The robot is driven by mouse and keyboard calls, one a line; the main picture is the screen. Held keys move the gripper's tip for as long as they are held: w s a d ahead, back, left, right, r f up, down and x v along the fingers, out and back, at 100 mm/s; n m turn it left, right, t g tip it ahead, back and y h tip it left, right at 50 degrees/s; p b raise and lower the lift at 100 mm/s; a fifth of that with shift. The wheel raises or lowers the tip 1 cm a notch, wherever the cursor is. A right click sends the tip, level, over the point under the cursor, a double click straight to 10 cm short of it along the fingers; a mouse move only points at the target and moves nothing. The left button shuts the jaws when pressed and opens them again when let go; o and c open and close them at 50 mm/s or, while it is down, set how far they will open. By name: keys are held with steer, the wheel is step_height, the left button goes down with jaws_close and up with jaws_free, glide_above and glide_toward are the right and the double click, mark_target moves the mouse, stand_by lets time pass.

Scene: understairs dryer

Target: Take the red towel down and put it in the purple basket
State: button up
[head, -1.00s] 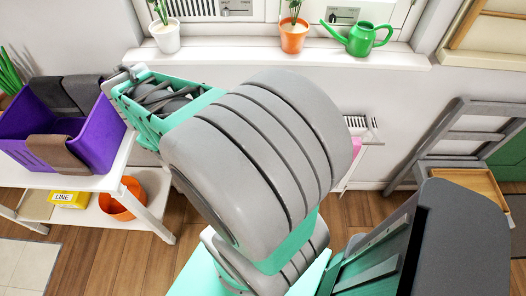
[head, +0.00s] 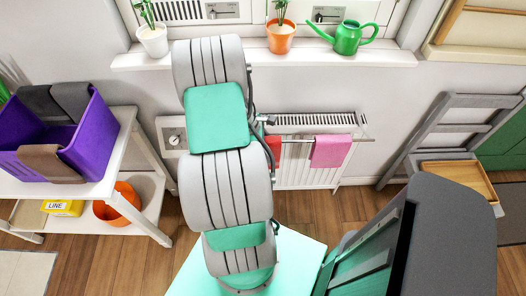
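The red towel (head: 274,151) hangs on the rail in front of the white radiator. Only a narrow strip of it shows, since my arm covers its left side. The purple basket (head: 92,136) stands on the white shelf unit at the left, with a dark grey cloth and a brown cloth draped over its rim. My gripper (head: 264,121) is mostly hidden behind my arm. Only a small grey part shows near the rail, just above the red towel. I cannot see its fingers or whether it touches the towel.
A pink towel (head: 331,150) hangs on the same rail (head: 362,139), right of the red one. An orange bucket (head: 118,205) and a yellow box (head: 62,207) sit on the lower shelf. Plants and a green watering can (head: 349,38) stand on the windowsill above. A grey chair (head: 455,127) is at right.

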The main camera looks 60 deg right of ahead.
steer(key=shift+f, duration=0.2)
stand_by(0.5)
steer(key=shift+c, duration=0.5)
jaws_close()
